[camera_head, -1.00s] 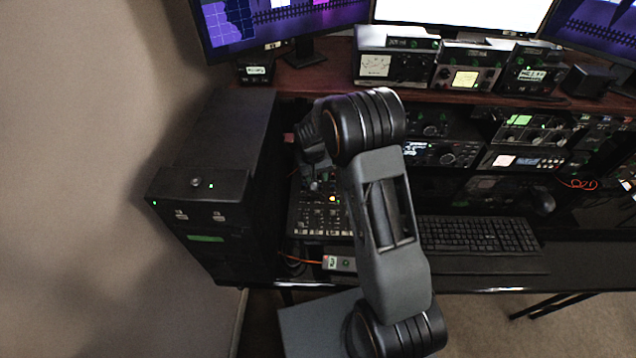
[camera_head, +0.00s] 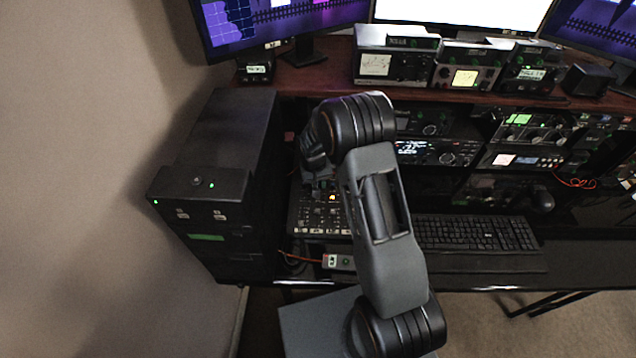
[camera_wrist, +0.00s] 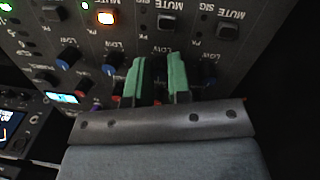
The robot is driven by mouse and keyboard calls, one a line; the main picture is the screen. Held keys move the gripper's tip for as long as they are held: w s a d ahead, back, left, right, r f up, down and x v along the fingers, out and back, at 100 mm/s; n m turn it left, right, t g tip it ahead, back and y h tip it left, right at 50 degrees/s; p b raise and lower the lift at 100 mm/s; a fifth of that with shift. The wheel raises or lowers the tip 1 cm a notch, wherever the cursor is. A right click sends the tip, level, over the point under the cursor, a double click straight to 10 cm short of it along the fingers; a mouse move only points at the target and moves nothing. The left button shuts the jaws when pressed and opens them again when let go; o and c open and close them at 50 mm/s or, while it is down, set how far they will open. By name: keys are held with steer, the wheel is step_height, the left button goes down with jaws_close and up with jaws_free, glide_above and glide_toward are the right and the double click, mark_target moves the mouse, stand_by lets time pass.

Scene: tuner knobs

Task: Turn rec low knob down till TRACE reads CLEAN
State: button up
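The mixer (camera_head: 318,222) sits on the desk, partly hidden behind my arm in the head view. In the wrist view its panel shows a row of blue-capped knobs (camera_wrist: 112,60) with upside-down LOW labels. My gripper (camera_wrist: 157,75) has two green fingertips on this row, with a narrow gap between them. The fingers hide most of what lies between them, and I cannot tell whether they touch a knob there. Another knob (camera_wrist: 208,72) is just right of the fingers. I cannot make out which channel is rec, nor a readable TRACE word.
A dark computer tower (camera_head: 215,180) stands left of the mixer. A keyboard (camera_head: 475,233) lies to the right. Meters and a small display (camera_head: 257,72) stand on the shelf above. An orange light (camera_wrist: 106,18) and mute buttons (camera_wrist: 166,22) are on the panel near the fingers.

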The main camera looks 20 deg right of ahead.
jaws_close()
steer(key=n+b, duration=0.1)
steer(key=n, duration=0.2)
steer(key=shift+f+n+b, duration=0.1)
steer(key=shift+n+b, duration=0.3)
steer(key=shift+n+t+h+b, duration=0.3)
steer(key=shift+n+t+b, duration=0.15)
steer(key=shift+n, duration=2.05)
steer(key=shift+o, duration=2.4)
jaws_free()
